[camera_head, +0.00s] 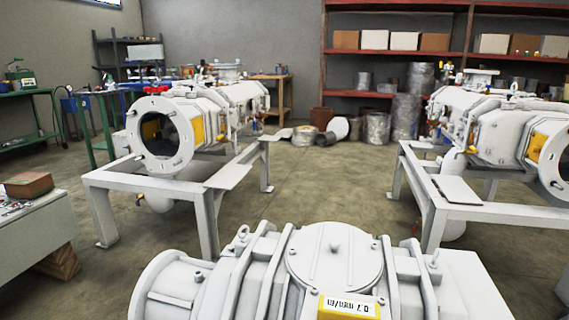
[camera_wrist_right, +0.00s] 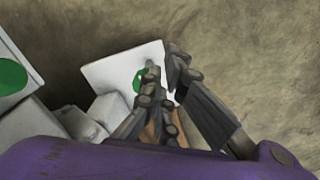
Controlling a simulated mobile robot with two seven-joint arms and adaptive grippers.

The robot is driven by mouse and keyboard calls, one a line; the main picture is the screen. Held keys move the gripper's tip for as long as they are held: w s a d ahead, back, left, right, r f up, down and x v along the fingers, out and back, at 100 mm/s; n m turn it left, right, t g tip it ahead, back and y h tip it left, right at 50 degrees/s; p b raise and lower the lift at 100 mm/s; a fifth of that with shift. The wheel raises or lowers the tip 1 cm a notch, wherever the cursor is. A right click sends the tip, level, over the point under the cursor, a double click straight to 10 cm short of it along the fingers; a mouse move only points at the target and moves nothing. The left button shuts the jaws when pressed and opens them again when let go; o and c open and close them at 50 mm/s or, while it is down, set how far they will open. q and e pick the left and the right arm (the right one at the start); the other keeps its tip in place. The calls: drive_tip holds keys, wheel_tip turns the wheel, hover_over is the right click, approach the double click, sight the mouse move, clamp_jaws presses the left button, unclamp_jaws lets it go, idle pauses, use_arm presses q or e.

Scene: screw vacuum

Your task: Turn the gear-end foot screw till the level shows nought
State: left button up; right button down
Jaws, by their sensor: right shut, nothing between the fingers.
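The white pump (camera_head: 230,270) stands close in front in the head view. The yellow level (camera_head: 348,308) sits on it, and its white display reads about 0.7 mm/m; a sign in front of the figure is too small to tell. In the right wrist view my right gripper (camera_wrist_right: 163,68) is shut and empty, with its fingers over a pale flat plate (camera_wrist_right: 105,72). A green piece (camera_wrist_right: 138,80) shows on the plate, partly hidden behind one finger. I cannot tell whether it is the foot screw or whether the fingers touch it. My left gripper is in neither view.
A green disc (camera_wrist_right: 9,77) on a pale part lies at the wrist view's left edge. Bare floor (camera_wrist_right: 275,60) is to the right. Two similar machines on frames (camera_head: 225,175) (camera_head: 455,205) stand behind, with a bench (camera_head: 35,225) at left.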

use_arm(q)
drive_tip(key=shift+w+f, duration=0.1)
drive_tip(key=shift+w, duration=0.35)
use_arm(e)
wheel_tip(320, 180, down, 2)
drive_tip(key=shift+f, duration=0.1)
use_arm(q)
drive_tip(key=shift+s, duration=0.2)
use_arm(e)
drive_tip(key=shift+s, duration=0.1)
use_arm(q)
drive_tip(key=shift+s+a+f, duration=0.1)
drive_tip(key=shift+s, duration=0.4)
